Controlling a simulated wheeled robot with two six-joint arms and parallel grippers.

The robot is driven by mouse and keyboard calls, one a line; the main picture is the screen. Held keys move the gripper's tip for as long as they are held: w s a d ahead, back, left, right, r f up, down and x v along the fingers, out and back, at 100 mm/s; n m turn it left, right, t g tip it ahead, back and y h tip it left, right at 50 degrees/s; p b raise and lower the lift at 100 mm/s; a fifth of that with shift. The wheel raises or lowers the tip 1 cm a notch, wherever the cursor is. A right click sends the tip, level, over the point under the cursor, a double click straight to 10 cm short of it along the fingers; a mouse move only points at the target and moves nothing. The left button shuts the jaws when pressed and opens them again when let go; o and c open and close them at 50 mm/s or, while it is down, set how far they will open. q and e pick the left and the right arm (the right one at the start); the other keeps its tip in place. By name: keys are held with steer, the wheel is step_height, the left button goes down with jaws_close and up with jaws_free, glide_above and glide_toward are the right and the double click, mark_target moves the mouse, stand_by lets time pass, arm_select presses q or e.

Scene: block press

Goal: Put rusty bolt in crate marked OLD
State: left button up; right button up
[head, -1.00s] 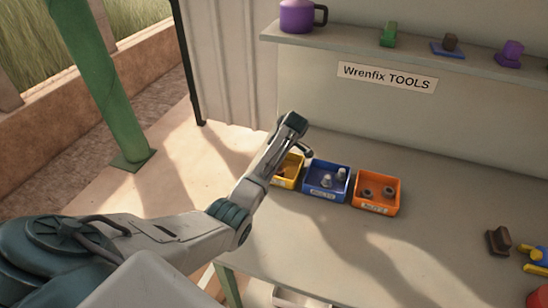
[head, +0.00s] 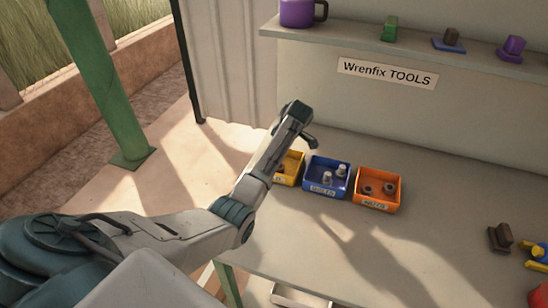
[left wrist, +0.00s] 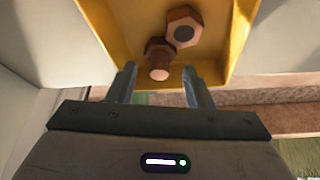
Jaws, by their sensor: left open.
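The yellow crate (head: 288,181) stands at the left end of the crate row, partly hidden by my left arm; its label is only partly readable. In the left wrist view the yellow crate (left wrist: 110,20) holds a rusty bolt (left wrist: 158,60) and a second rusty hex-headed piece (left wrist: 184,29) touching or close beside it. My left gripper (left wrist: 162,85) is open and empty, its fingers apart, with the bolt showing just beyond and between the tips. In the head view my left gripper (head: 311,141) is above the crates. My right gripper is not in view.
A blue crate (head: 322,190) with grey bolts and an orange crate (head: 374,204) with nuts stand to the right. A brown piece (head: 500,238) and a yellow-blue object (head: 535,255) lie far right. A shelf (head: 400,42) runs behind; the middle table is clear.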

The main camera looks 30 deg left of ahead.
arm_select(q)
steer(key=b+v, duration=0.2)
steer(key=v, duration=0.6)
steer(key=shift+d+r, duration=0.15)
steer(key=shift+r, duration=0.15)
steer(key=shift+f, duration=0.1)
